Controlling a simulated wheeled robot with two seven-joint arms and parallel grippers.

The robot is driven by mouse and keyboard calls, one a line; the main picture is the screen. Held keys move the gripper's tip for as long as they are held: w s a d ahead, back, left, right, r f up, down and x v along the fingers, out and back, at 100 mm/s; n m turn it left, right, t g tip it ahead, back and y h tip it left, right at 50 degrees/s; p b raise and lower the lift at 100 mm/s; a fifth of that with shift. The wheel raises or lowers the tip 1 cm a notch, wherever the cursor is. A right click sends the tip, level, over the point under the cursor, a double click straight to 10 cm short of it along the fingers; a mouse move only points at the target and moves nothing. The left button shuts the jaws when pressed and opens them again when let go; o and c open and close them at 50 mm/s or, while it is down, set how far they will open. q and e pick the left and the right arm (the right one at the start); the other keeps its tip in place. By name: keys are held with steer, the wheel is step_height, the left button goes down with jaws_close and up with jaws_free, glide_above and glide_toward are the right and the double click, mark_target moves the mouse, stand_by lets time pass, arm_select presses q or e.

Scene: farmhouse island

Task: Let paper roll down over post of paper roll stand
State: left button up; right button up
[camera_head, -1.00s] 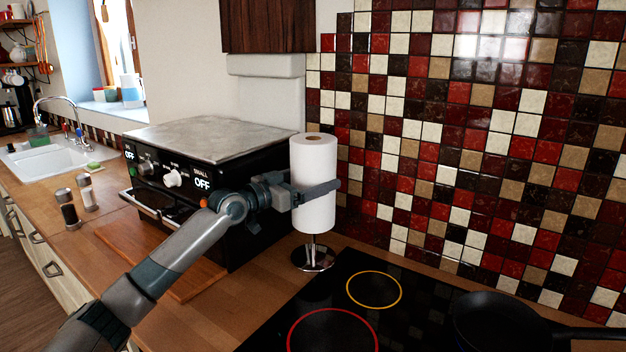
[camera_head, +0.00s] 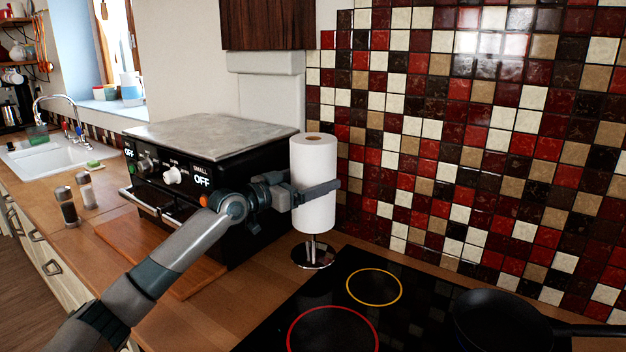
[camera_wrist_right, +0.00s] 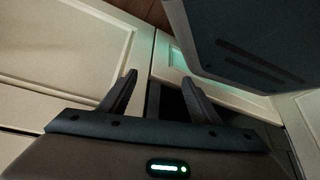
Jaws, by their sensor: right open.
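The white paper roll (camera_head: 314,160) is upright in the head view, in front of the tiled wall. My left gripper (camera_head: 318,192) is shut around its middle from the left. The paper roll stand (camera_head: 313,252) is on the wooden counter directly below, with its round metal base and a short length of post showing under the roll. The roll's lower edge is clear of the base. The upper part of the post is hidden by the roll. My right gripper (camera_wrist_right: 158,95) is open and empty in the right wrist view, near white cabinet fronts.
A black oven (camera_head: 215,175) with a metal top stands just left of the roll. A black cooktop (camera_head: 400,290) lies in front and to the right, with a dark pan (camera_head: 500,318) on it. The tiled wall (camera_head: 430,150) is close behind. A wooden board (camera_head: 150,250) lies in front of the oven.

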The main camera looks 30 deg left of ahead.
arm_select(q)
steer(key=shift+f+b, duration=0.3)
steer(key=shift+f, duration=0.1)
arm_select(e)
steer(key=shift+w+a+r, duration=0.15)
steer(key=shift+w+a, duration=0.15)
steer(key=shift+w, duration=0.1)
